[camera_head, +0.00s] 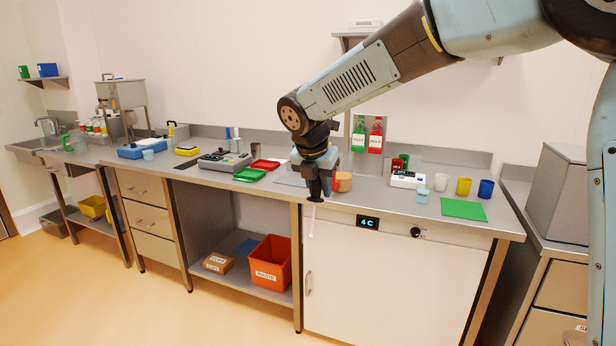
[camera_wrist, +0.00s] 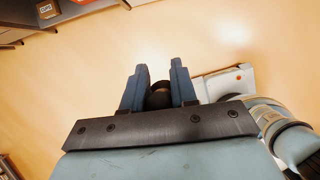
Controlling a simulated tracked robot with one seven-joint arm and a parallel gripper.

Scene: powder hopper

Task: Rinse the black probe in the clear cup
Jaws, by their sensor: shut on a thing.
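My gripper (camera_head: 316,196) is shut on the black probe, whose pale thin rod (camera_head: 311,222) hangs down below the fingers in front of the counter's front edge. In the wrist view the probe's round black top (camera_wrist: 158,98) sits between the two blue fingers of my gripper (camera_wrist: 159,68). A small clear, bluish cup (camera_head: 422,196) stands on the counter to the right of my gripper, apart from it. Another clear bluish cup (camera_head: 148,154) stands far left beside a blue box. What either cup contains is too small to tell.
A white meter (camera_head: 407,180), a yellow cup (camera_head: 463,186), a blue cup (camera_head: 486,189) and a green mat (camera_head: 463,209) are on the right of the counter (camera_head: 380,205). An orange object (camera_head: 343,181) is close behind my gripper. Red and green trays (camera_head: 249,174) lie left.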

